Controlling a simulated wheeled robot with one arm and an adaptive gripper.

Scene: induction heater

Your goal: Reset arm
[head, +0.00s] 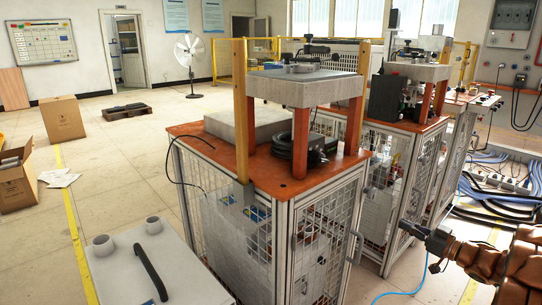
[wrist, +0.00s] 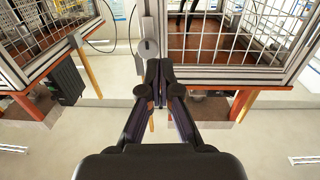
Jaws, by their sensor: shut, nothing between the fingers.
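My gripper (head: 408,227) is at the lower right of the head view, pointing left towards the caged induction heater cabinet (head: 285,188) with the orange top. In the wrist view my gripper (wrist: 160,64) has its two dark fingers together with nothing between them. A grey latch plate (wrist: 147,48) on a cabinet frame shows just left of the fingertips. I cannot tell whether the fingers touch it. In the head view a door handle (head: 355,246) sits on the near cabinet's right edge, apart from my gripper.
A second caged cabinet (head: 382,180) stands behind the near one. Thick blue cables (head: 492,204) lie on the floor at right, and a thin blue hose (head: 420,280) runs below my arm. The left floor is mostly open.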

